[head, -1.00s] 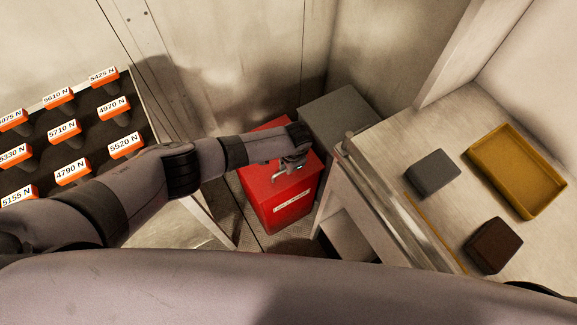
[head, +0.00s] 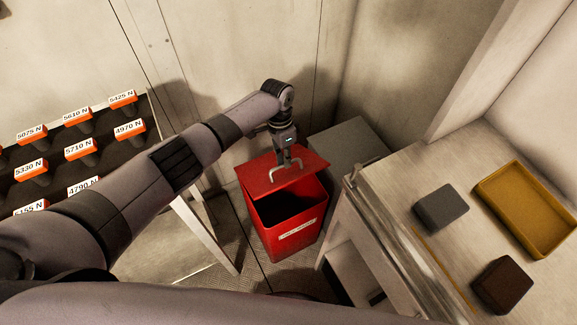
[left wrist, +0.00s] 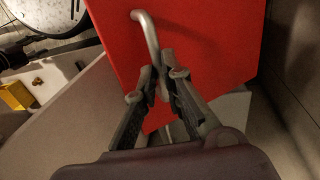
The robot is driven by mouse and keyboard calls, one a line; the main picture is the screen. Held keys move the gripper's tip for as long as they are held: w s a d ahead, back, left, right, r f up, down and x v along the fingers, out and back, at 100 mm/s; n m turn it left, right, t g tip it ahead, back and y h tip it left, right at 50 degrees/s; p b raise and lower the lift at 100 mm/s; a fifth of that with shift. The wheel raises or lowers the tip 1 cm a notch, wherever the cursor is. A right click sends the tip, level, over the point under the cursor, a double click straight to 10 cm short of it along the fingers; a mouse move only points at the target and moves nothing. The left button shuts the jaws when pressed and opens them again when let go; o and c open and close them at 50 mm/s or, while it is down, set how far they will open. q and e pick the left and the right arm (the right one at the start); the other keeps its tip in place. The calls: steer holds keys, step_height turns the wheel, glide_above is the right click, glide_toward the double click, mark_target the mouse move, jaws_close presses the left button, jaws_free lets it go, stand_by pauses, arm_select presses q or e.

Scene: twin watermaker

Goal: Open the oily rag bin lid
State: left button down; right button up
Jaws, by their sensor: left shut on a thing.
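The oily rag bin (head: 297,232) is a red box with a pale label on its front, standing on the floor at the middle of the head view. Its red lid (head: 262,180) is tilted up at the back, and the dark inside shows at the front. My left gripper (head: 286,168) is above the lid, shut on the lid's metal handle (head: 272,173). In the left wrist view the fingers (left wrist: 160,92) close around the bent handle (left wrist: 150,32) on the red lid (left wrist: 205,40). My right gripper is not in view.
A grey box (head: 350,140) stands right behind the bin. To the right is a bench with a grey block (head: 441,207), a dark brown block (head: 502,285) and a yellow tray (head: 487,188). A rack with several orange-labelled items (head: 80,150) is at left.

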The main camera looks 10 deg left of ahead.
arm_select(q)
steer(key=shift+w+a+r, duration=0.1)
steer(key=shift+w+a, duration=0.25)
steer(key=c, duration=1.7)
jaws_free()
steer(key=shift+w+a+f, duration=0.1)
steer(key=shift+w+f, duration=0.05)
steer(key=shift+f, duration=0.05)
steer(key=shift+r, duration=0.3)
steer(key=r, duration=0.3)
steer(key=w+r, duration=0.1)
steer(key=r, duration=0.3)
steer(key=a+r, duration=0.1)
steer(key=r, duration=0.3)
steer(key=shift+w+r, duration=0.2)
steer(key=shift+w, duration=0.1)
